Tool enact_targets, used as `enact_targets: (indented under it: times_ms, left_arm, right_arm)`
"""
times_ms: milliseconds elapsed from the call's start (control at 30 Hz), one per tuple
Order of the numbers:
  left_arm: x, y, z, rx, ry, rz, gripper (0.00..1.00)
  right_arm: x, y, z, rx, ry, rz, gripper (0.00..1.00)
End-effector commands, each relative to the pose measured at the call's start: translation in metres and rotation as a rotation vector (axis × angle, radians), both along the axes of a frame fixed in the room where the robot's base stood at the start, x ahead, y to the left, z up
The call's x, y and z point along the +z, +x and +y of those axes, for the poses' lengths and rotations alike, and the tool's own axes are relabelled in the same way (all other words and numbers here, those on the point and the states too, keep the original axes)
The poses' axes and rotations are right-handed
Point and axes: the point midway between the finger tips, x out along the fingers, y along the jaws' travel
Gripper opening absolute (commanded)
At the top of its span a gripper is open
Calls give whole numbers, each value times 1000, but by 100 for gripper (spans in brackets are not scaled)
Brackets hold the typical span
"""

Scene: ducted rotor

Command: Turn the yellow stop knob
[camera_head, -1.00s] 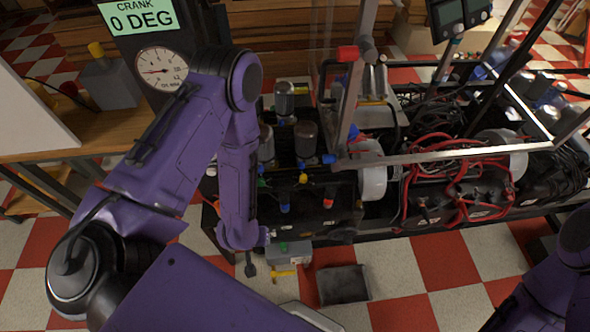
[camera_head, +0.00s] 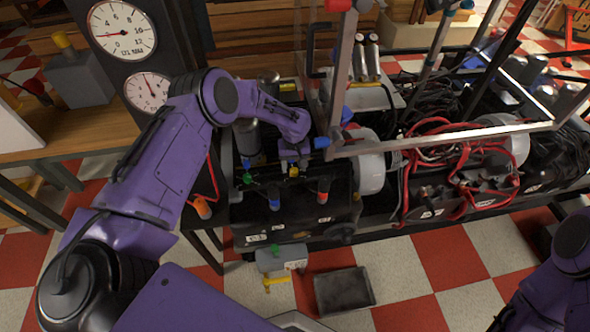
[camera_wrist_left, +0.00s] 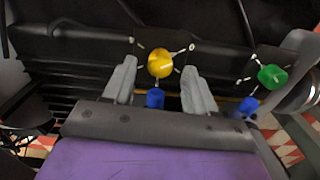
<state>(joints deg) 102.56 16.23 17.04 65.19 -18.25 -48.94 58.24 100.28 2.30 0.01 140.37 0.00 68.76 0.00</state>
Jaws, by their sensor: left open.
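The yellow stop knob (camera_wrist_left: 160,63) is a round cap on the dark panel, with small white marks around it. It lies between the two fingertips of my left gripper (camera_wrist_left: 158,70) in the left wrist view, close to or just past their ends. I cannot tell whether a finger touches it. The left gripper is open, one finger on each side. In the head view, the yellow knob (camera_head: 293,171) shows small just below my left gripper (camera_head: 291,158), whose fingers are mostly hidden there. My right arm shows at the lower right; its gripper is out of view.
A blue knob (camera_wrist_left: 155,98) sits between the fingers below the yellow one. A green knob (camera_wrist_left: 272,75) lies right. A metal frame (camera_head: 440,140) stands right of the left hand. Red-handled and blue-handled valves (camera_head: 323,190) line the panel. A grey tray (camera_head: 343,291) lies on the floor.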

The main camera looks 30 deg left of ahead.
Motion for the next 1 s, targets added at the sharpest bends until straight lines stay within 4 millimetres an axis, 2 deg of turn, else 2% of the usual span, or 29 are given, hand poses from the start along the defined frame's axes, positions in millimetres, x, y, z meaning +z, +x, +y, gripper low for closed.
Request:
enact_targets:
  times_ms: [100, 367, 400, 467, 500, 567, 1000]
  left_arm:
    - [-13, 0, 0, 1, -1, -1, 57]
    - [-16, 0, 0, 0, 0, -1, 57]
    - [-16, 0, 0, -1, 0, -1, 50]
    - [-16, 0, 0, -1, -1, -2, 31]
    - [-16, 0, 0, -1, -1, -2, 18]
    - [-16, 0, 0, -1, -1, -2, 0]
    - [-16, 0, -1, -82, -2, -1, 1]
  right_arm:
    - [-2, 0, 0, 0, 0, 0, 53]
    - [-2, 0, 0, 0, 0, 0, 53]
    - [-2, 0, 0, 0, 0, 0, 53]
    - [-2, 0, 0, 0, 0, 0, 53]
    - [-2, 0, 0, 0, 0, 0, 53]
    - [-2, 0, 0, 0, 0, 0, 53]
    - [-5, 0, 0, 0, 0, 0, 53]
